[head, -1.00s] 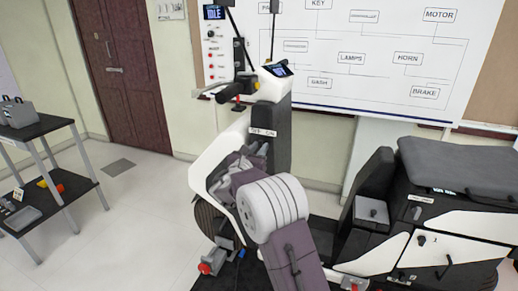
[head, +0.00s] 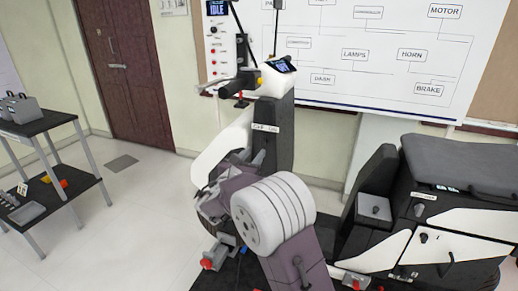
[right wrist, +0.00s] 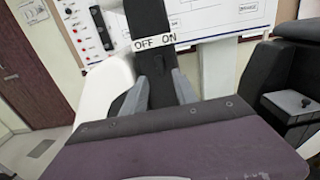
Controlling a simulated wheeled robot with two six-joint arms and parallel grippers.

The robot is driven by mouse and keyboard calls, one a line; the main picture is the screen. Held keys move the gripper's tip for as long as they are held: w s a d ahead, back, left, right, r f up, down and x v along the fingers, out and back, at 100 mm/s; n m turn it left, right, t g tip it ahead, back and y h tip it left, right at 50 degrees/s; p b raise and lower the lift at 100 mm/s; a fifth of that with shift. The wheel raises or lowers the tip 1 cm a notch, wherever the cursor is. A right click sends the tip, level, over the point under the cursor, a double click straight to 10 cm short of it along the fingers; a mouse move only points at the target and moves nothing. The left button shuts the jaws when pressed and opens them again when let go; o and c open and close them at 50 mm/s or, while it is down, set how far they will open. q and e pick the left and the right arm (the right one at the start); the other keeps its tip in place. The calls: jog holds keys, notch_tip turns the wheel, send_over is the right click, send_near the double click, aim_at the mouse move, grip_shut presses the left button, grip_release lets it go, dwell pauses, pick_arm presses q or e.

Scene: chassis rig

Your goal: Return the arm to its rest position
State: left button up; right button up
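My right arm rises from the bottom middle of the head view, with a big white round joint. Its right gripper (head: 252,157) is in front of the scooter's dark front column (head: 280,146), below the OFF ON label (head: 265,128). In the right wrist view the two grey fingers (right wrist: 160,88) stand apart with nothing held between them, and the dark column shows behind them. I cannot tell how close the fingertips are to the column. My left gripper is not in view.
The scooter's seat (head: 462,165) and rear body are at right. A red-knobbed part (head: 207,264) is low beside my arm. A two-level cart (head: 45,125) stands at left. A whiteboard (head: 345,75) is behind. The floor between cart and scooter is clear.

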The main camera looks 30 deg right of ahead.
jog(key=shift+v, duration=0.8)
